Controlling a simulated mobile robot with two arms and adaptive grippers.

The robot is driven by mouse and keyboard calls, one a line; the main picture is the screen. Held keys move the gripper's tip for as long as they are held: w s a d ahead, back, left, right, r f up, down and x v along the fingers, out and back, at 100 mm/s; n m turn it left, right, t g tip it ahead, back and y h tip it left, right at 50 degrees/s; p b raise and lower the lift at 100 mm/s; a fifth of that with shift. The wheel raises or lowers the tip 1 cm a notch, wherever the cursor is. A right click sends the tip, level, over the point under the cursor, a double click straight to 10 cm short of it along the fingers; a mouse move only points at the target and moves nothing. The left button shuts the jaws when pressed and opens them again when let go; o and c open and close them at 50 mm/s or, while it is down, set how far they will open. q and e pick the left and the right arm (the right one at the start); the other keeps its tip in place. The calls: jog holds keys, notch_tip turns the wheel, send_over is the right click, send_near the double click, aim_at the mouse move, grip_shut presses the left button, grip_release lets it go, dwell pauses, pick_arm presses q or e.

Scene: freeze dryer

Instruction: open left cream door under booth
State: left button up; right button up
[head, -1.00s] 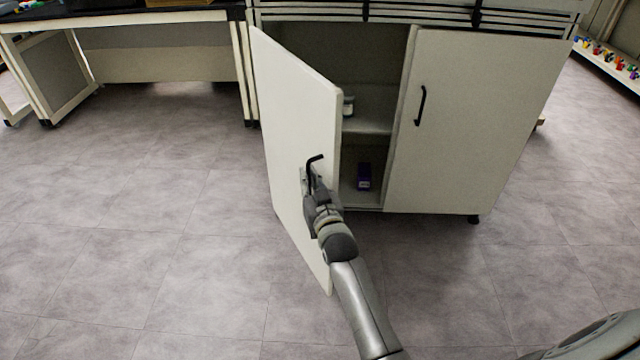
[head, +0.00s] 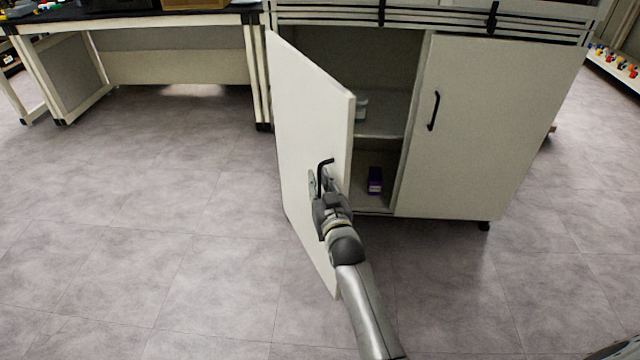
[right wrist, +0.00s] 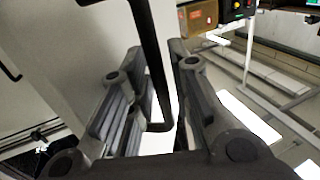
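The left cream door (head: 308,130) under the booth stands swung well open, towards me. Its black handle (head: 326,162) is near the free edge, and also crosses the right wrist view (right wrist: 150,60). My right gripper (head: 320,185) is at this handle. In the right wrist view, its fingers (right wrist: 163,100) stand apart on either side of the handle bar, with a gap to the right finger. The bar lies close to the left finger; contact is unclear. My left gripper is not in view.
The right cream door (head: 490,130) is closed. Inside the open cabinet are a shelf (head: 380,125), a white container (head: 361,108) and a purple box (head: 375,180). A bench (head: 180,65) stands at left. The floor (head: 150,220) left of the door is clear.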

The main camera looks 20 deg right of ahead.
jog(key=s+a, duration=0.1)
jog(key=s, duration=1.1)
